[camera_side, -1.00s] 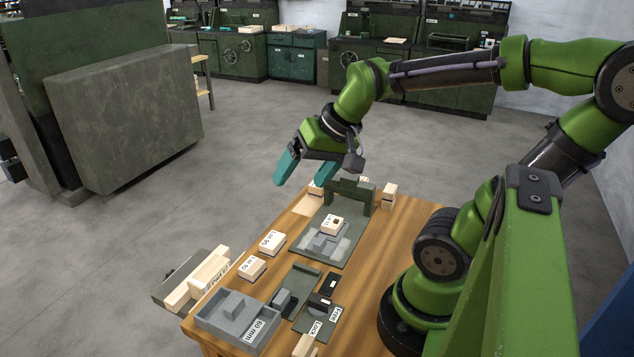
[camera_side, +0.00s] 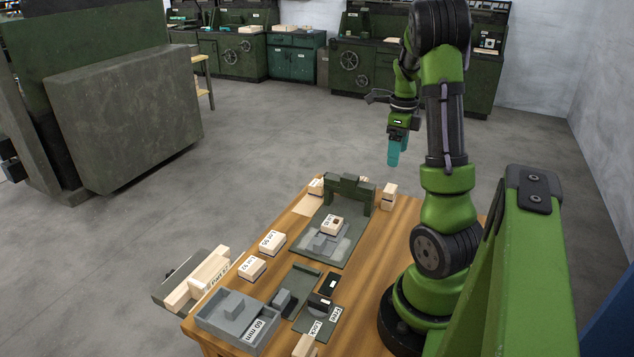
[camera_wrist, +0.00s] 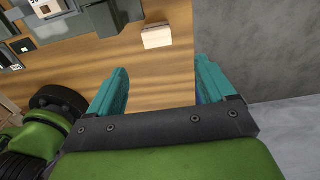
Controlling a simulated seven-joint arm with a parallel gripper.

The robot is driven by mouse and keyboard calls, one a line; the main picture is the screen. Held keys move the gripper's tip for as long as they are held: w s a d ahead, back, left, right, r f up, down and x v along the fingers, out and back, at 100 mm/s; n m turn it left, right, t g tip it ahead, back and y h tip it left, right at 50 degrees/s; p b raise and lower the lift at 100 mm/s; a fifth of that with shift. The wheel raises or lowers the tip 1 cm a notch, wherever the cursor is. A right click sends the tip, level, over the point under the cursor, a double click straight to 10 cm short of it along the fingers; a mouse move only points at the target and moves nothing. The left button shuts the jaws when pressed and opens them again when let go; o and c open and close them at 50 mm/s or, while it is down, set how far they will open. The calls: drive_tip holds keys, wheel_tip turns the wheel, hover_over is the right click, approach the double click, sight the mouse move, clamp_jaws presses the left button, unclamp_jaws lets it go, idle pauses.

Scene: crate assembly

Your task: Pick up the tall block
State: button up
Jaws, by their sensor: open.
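A pale wooden block (camera_side: 389,196), upright and taller than wide, stands at the far edge of the table, right of the dark green bridge-shaped fixture (camera_side: 349,190). It looks like the tall block, though no label on it is readable. In the wrist view a pale block (camera_wrist: 157,38), seemingly the same one, lies ahead of the fingertips near the table edge. My gripper (camera_side: 393,162) hangs above and beyond that edge, its teal fingers pointing down. In the wrist view my gripper (camera_wrist: 160,68) is open, its fingers wide apart with nothing between them.
A small labelled block (camera_side: 332,224) sits on the fixture's grey plate. Two labelled pale blocks (camera_side: 272,241) (camera_side: 252,266) lie on the table's left side. A grey tray (camera_side: 237,318) is at the front. The wood right of the plate (camera_side: 385,235) is clear.

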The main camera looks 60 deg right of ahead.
sight(391, 188)
wheel_tip(391, 188, down, 8)
drive_tip(key=shift+f, duration=0.15)
drive_tip(key=shift+w+a+f, duration=0.1)
drive_tip(key=shift+f, duration=1.4)
drive_tip(key=shift+w+a+f, duration=0.1)
drive_tip(key=shift+f, duration=1.35)
drive_tip(key=shift+c, duration=0.5)
drive_tip(key=c, duration=1)
drive_tip(key=shift+r, duration=0.15)
